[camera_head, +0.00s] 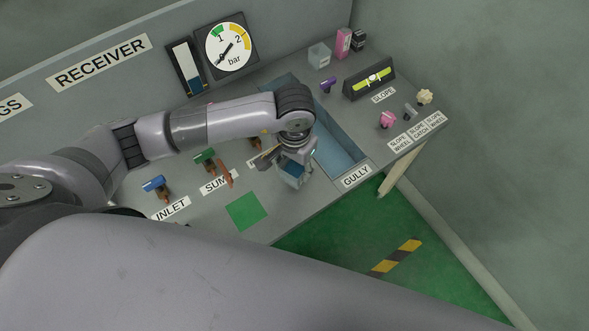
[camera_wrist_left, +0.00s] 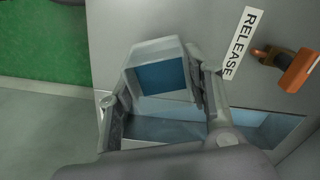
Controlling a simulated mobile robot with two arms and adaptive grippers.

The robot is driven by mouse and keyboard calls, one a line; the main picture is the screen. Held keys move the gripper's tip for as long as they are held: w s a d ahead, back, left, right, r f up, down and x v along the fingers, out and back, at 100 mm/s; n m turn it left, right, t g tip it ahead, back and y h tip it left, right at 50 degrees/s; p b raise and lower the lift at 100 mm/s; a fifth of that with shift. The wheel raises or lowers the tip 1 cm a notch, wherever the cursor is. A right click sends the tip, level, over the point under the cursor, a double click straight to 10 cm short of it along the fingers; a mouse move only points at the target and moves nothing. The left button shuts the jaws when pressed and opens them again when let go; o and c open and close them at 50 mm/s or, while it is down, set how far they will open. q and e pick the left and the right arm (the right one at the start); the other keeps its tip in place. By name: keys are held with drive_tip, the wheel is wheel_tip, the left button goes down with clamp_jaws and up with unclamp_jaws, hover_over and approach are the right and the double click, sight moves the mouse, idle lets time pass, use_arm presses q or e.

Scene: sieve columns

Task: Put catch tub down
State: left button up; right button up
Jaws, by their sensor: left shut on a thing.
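The catch tub (camera_wrist_left: 162,76) is a small grey box with a blue inside, between the fingers of my left gripper (camera_wrist_left: 165,105) in the left wrist view. The gripper is shut on it. In the head view the tub (camera_head: 292,174) shows in part below my left gripper (camera_head: 290,158), at the near left side of the gully (camera_head: 338,152), a blue sunken trough. The wrist view shows part of the gully (camera_wrist_left: 262,124) behind the fingers. I cannot tell whether the tub touches the bench. My right gripper is not in view.
A green square (camera_head: 247,211) lies bare on the bench, left of the tub. Valves with blue (camera_head: 154,184) and green (camera_head: 204,156) handles stand to the left. An orange-handled valve (camera_wrist_left: 298,70) sits by the RELEASE label (camera_wrist_left: 241,43). Small items and a level (camera_head: 370,78) stand right of the gully.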

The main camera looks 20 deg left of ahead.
sight(295, 176)
use_arm(q)
drive_tip(key=shift+f, duration=1.4)
drive_tip(key=shift+f, duration=0.15)
drive_tip(key=o, duration=1.1)
drive_tip(key=shift+o, duration=0.2)
drive_tip(key=shift+r, duration=0.6)
wheel_tip(295, 176, up, 11)
drive_tip(key=shift+b, duration=0.45)
drive_tip(key=shift+r, duration=0.1)
